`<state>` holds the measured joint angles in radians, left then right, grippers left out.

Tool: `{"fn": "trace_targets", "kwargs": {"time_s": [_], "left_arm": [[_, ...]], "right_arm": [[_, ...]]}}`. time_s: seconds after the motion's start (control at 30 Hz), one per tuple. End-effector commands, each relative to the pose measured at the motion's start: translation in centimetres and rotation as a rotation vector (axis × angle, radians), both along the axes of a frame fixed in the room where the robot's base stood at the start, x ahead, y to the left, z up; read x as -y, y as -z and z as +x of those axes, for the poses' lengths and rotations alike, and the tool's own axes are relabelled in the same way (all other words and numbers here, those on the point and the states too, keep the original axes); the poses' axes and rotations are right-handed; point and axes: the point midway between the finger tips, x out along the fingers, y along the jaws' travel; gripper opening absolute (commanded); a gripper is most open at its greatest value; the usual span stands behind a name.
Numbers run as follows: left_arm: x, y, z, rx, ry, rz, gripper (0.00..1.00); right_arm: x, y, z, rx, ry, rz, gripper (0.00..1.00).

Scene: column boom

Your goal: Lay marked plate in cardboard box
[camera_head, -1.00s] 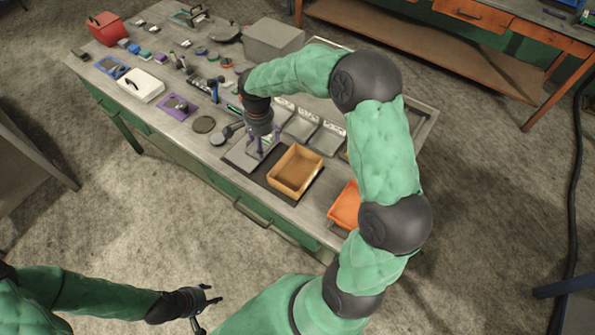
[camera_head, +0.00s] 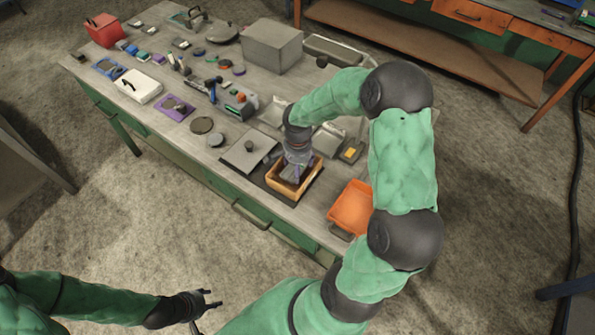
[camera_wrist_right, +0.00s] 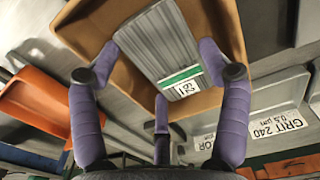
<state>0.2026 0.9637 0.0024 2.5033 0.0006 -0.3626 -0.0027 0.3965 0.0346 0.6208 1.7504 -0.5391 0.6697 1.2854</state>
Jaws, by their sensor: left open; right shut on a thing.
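The marked plate (camera_wrist_right: 165,45) is grey and ribbed, with a white label and green stripe at one end. In the wrist view it lies between the purple fingers of my right gripper (camera_wrist_right: 160,90), which is shut on it. The cardboard box (camera_head: 282,191) is open and tan, on a dark mat at the table's front edge. My right gripper (camera_head: 295,168) points down into it; the plate is within the box's outline, partly hidden by the hand. I cannot tell whether it touches the floor. My left gripper (camera_head: 212,298) is open and empty, away from the table.
An orange tray (camera_head: 351,207) stands right of the box. A grey square block with a knob (camera_head: 246,152) lies just left. A large grey box (camera_head: 271,47) and many small items fill the back and left.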

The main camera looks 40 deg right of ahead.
Motion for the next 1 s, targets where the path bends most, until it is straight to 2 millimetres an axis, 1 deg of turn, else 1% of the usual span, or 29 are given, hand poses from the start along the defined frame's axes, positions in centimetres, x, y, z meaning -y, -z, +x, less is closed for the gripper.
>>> {"fn": "trace_targets", "kwargs": {"time_s": [0.03,0.1,0.17,0.43,0.57,0.6,0.63,1.0], "left_arm": [[0.0,0.3,0.0,0.0,0.0,0.0,0.47],[0.0,0.5,0.0,0.0,0.0,0.0,0.47],[0.0,0.6,0.0,0.0,0.0,0.0,0.47],[0.0,0.5,0.0,0.0,0.0,0.0,0.47],[0.0,0.9,0.0,0.0,0.0,0.0,0.47],[0.0,0.9,0.0,0.0,0.0,0.0,0.47],[0.0,0.8,0.0,0.0,0.0,0.0,0.47],[0.0,0.7,0.0,0.0,0.0,0.0,0.47]], "right_arm": [[-0.1,0.9,0.1,0.001,0.0,0.001,0.18],[0.0,1.9,0.1,0.001,0.001,0.0,0.18],[0.0,2.3,0.1,0.002,0.0,0.0,0.18],[0.0,2.4,0.2,0.004,0.001,-0.001,0.18],[0.0,2.7,0.2,0.004,0.001,-0.001,0.18],[-0.1,2.8,0.1,0.001,0.0,0.001,0.82],[-0.1,2.8,0.1,0.001,0.0,0.001,0.87],[-0.1,2.6,0.1,0.001,0.0,0.001,0.87]]}}
